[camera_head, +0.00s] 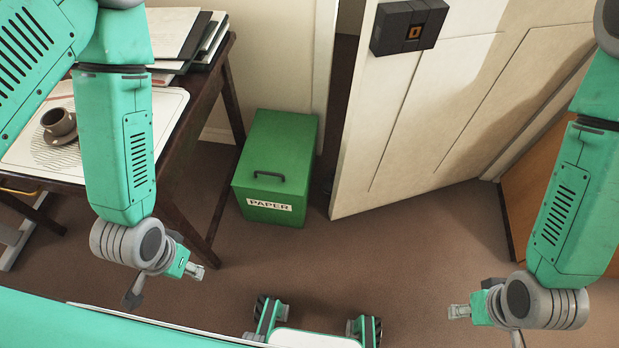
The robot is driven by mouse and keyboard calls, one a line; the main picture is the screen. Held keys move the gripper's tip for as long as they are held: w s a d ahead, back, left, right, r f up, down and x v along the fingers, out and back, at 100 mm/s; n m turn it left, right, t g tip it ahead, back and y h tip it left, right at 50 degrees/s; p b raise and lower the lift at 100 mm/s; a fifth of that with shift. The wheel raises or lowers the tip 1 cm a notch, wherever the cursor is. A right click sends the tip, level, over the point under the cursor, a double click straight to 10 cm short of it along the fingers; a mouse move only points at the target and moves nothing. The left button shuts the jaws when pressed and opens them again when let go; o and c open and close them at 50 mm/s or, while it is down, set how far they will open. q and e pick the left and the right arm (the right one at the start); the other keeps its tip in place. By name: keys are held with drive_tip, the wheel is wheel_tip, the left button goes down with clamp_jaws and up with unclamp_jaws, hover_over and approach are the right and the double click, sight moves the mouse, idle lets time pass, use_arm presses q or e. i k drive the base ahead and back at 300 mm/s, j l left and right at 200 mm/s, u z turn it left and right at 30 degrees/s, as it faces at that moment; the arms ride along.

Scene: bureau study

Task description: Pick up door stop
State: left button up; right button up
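I cannot make out a door stop in this view. A pale panelled door (440,110) stands ajar at the back, with a dark gap along its left edge. The floor behind its lower left corner is dark and partly hidden by the green paper box. My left gripper (197,271) hangs over the floor at the lower left, in front of the table. My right gripper (457,311) hangs over the floor at the lower right. Both appear empty and are apart from the door. Their fingers are too small to tell whether they are open.
A green box labelled PAPER (278,165) stands between the dark wooden table (207,120) and the door. The table bears a cup (58,122) on a saucer and stacked folders (185,38). A black lock box (408,26) is on the door. Brown carpet (380,250) before the door is clear.

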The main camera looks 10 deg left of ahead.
sight(327, 183)
drive_tip(key=i+z, duration=0.3)
drive_tip(key=z, duration=0.15)
drive_tip(key=i+j+z, duration=0.25)
drive_tip(key=z, duration=0.2)
drive_tip(key=i+j+z, duration=0.3)
drive_tip(key=z, duration=0.15)
